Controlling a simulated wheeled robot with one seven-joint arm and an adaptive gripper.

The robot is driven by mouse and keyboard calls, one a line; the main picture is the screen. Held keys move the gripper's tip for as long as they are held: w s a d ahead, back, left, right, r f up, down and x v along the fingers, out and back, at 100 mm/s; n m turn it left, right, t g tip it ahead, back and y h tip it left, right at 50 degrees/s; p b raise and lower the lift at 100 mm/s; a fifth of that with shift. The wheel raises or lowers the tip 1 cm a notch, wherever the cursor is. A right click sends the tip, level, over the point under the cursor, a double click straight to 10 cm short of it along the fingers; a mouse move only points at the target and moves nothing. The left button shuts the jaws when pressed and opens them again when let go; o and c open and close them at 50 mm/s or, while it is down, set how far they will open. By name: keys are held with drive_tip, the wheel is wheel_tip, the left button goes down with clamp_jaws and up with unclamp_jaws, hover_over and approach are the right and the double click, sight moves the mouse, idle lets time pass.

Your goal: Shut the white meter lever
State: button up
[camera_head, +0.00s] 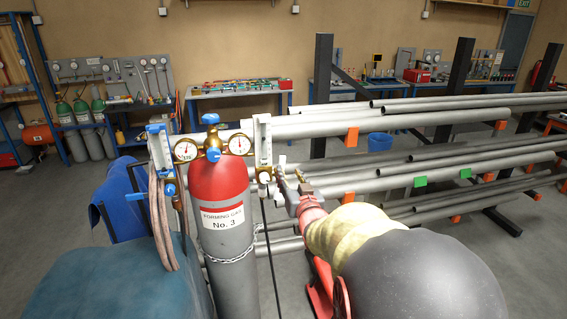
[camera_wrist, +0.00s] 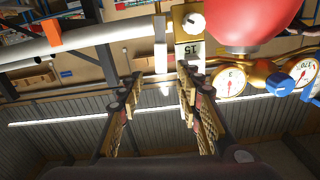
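The white flow meter (camera_head: 264,140) stands upright on the right side of the regulator, above a brass valve (camera_head: 266,174). A small white piece, likely its lever (camera_head: 282,160), shows beside it, close to my gripper (camera_head: 288,174). In the wrist view the meter body (camera_wrist: 188,52) carries the number 15, and a white bar (camera_wrist: 160,45), likely the lever, lies just beyond and between the fingertips. My gripper (camera_wrist: 160,88) is open there, with a clear gap between its fingers. I cannot tell whether a finger touches the lever.
The red-topped gas cylinder (camera_head: 220,200), labelled FORMING GAS No. 3, stands left of my gripper with gauges (camera_head: 186,150) and blue knobs. A second meter (camera_head: 160,147) and hoses (camera_head: 160,215) are further left. Racked pipes (camera_head: 400,125) fill the background right.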

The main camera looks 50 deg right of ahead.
sight(283, 161)
drive_tip(key=x, duration=0.7)
drive_tip(key=shift+w+d+r+p, duration=0.1)
drive_tip(key=shift+w+d+p, duration=0.05)
drive_tip(key=shift+w+p, duration=0.25)
drive_tip(key=shift+c, duration=0.9)
clamp_jaws()
